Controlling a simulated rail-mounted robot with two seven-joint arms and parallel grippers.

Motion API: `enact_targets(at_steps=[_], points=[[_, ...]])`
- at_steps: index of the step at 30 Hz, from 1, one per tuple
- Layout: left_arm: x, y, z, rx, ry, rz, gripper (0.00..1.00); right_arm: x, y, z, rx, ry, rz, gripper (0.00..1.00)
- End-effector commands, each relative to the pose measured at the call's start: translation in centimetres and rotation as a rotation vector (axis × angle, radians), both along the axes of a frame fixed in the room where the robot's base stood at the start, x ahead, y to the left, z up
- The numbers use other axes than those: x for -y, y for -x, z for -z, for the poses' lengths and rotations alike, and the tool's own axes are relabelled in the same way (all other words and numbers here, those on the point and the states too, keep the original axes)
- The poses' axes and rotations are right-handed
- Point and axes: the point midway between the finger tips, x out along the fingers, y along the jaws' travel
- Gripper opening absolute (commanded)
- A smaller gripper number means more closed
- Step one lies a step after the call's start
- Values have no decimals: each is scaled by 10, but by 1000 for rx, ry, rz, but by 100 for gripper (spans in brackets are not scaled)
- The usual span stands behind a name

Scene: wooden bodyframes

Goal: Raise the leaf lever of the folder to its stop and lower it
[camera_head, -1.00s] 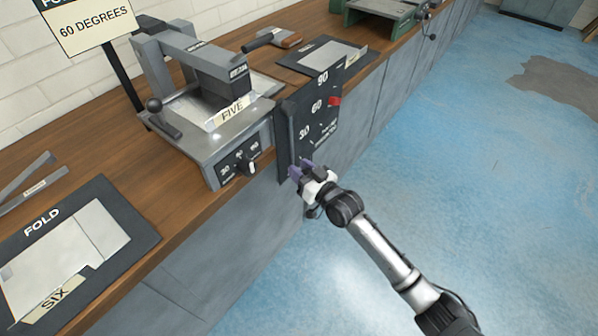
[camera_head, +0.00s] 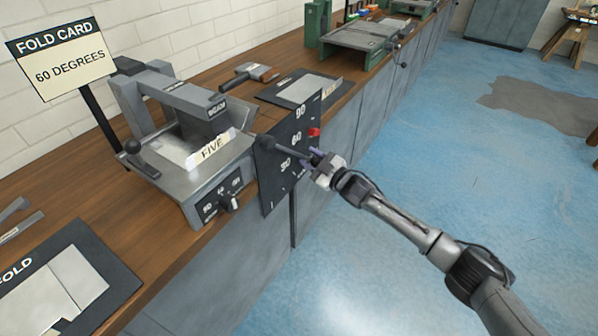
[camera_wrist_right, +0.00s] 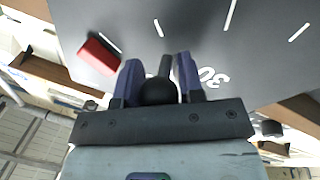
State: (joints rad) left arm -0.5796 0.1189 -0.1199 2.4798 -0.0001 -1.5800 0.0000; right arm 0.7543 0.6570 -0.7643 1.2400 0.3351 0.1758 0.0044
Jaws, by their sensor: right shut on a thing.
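The grey folder (camera_head: 205,185) stands on the bench, with a sheet labelled FIVE (camera_head: 203,157) at its front edge. On its right side is a black angle plate (camera_head: 270,185) marked 30, 60 and 90. A red stop (camera_head: 314,132) sits by the 60 mark; it also shows in the right wrist view (camera_wrist_right: 99,54). The dark leaf lever (camera_head: 290,149) points right across the plate, tilted slightly down, below the red stop and apart from it. My right gripper (camera_head: 320,160) is shut on the lever's end; its dark knob (camera_wrist_right: 158,91) shows between the fingers. My left gripper is out of view.
A fold card (camera_head: 62,58) reading 60 DEGREES stands at the left. A FOLD board (camera_head: 105,262) with a sheet lies in front of the folder. A green machine (camera_head: 365,42) stands farther along the bench.

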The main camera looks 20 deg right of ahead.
Motion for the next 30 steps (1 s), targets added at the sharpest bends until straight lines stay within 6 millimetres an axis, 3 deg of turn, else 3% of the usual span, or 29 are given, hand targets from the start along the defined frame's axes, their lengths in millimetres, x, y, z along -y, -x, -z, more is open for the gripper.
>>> enact_targets(at_steps=[1, 12, 30], points=[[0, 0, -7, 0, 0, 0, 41, 11, -3, -13, 20, 26, 12, 0], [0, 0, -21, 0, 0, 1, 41, 29, -13, -41, 118, 173, 11, 0], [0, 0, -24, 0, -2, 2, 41, 31, -15, -50, 149, 208, 6, 0]])
